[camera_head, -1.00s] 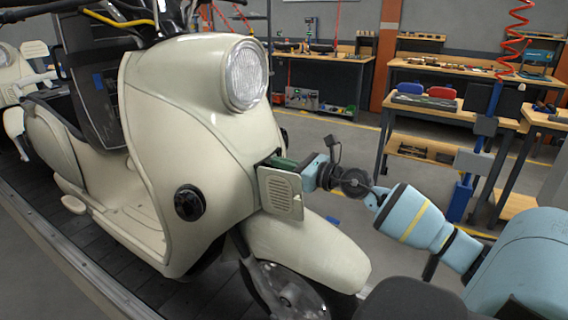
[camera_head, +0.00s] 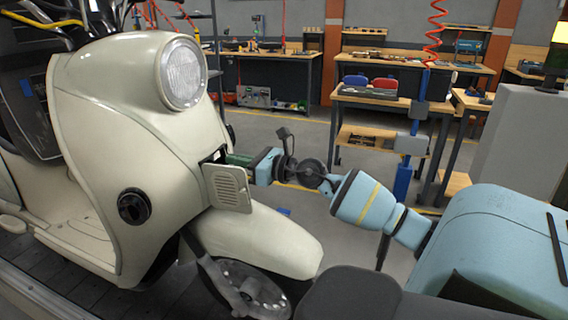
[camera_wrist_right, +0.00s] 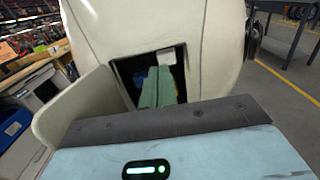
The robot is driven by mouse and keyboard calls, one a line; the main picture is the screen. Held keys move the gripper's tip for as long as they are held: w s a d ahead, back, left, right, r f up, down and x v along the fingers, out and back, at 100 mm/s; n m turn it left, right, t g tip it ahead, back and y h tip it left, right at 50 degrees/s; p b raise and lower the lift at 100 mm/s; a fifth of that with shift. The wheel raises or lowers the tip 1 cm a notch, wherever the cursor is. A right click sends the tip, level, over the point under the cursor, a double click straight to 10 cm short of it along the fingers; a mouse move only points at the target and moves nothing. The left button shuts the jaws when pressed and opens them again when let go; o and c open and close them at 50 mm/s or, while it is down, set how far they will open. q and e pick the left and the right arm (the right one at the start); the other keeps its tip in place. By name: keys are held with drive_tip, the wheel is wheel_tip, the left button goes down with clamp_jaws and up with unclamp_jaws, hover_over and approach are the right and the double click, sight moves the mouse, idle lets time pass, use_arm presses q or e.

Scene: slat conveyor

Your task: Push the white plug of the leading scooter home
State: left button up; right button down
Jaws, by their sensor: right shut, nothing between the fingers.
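The cream scooter (camera_head: 120,130) stands at the left of the head view with its front hatch open. In the right wrist view a small white piece, likely the white plug (camera_wrist_right: 188,59), shows at the upper right inside the dark opening (camera_wrist_right: 124,72); the fingers partly cover the opening, so I cannot tell how far in it sits. My right gripper (camera_head: 236,158) is shut and empty, its green fingers reaching into the opening. Its fingertips (camera_wrist_right: 158,70) are left of and below the white piece; contact cannot be told. My left gripper is out of view.
The open hatch flap (camera_head: 228,187) stands out close beside the right gripper, also at left in the wrist view (camera_wrist_right: 75,108). The front fender (camera_head: 262,240) is below. Workbenches (camera_head: 400,65) stand behind, with free floor between.

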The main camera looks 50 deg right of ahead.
use_arm(q)
drive_tip(key=shift+s+d+f+b, duration=0.15)
drive_tip(key=shift+s+f+b, duration=0.4)
drive_tip(key=shift+f, duration=0.15)
use_arm(e)
drive_tip(key=v, duration=1)
drive_tip(key=shift+s+f, duration=0.15)
use_arm(q)
drive_tip(key=shift+w+r, duration=0.1)
drive_tip(key=shift+w, duration=0.25)
use_arm(e)
drive_tip(key=shift+d, duration=0.1)
use_arm(q)
drive_tip(key=shift+w, duration=0.1)
